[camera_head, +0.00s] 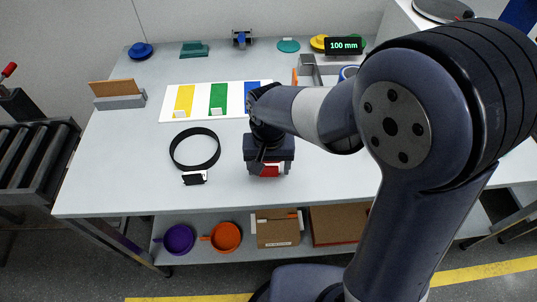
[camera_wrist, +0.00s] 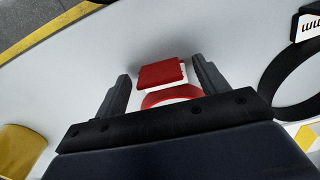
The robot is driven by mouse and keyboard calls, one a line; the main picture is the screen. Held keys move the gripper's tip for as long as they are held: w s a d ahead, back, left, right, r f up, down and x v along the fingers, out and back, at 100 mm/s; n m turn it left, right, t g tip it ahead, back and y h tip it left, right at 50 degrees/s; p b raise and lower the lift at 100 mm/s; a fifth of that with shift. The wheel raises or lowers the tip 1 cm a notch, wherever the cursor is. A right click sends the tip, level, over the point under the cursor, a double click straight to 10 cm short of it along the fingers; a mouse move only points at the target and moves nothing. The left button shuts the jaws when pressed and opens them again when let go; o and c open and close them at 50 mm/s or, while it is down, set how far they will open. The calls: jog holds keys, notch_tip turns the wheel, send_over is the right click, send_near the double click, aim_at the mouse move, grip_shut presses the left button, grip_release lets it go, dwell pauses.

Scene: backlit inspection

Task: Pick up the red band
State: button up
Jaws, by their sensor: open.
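The red band shows in the wrist view as a curved red ring (camera_wrist: 172,96), with a flat red block (camera_wrist: 162,76) with white edges beside it. My gripper (camera_wrist: 161,84) is open, with one dark finger on each side of the red block and gaps between. The ring's near part is hidden behind the gripper body. In the head view my gripper (camera_head: 267,164) is low over the table's front middle and hides most of the band; only a red patch (camera_head: 270,171) shows. I cannot tell whether the fingers touch the table.
A black band (camera_head: 195,148) with a black and white tag (camera_head: 195,178) lies just left of my gripper. A white board with coloured stripes (camera_head: 200,101) lies behind. The pale table (camera_head: 110,180) is clear at front left. A yellow object (camera_wrist: 20,150) shows in the wrist view.

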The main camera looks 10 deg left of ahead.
jog(key=shift+c, duration=0.2)
jog(key=c, duration=0.9)
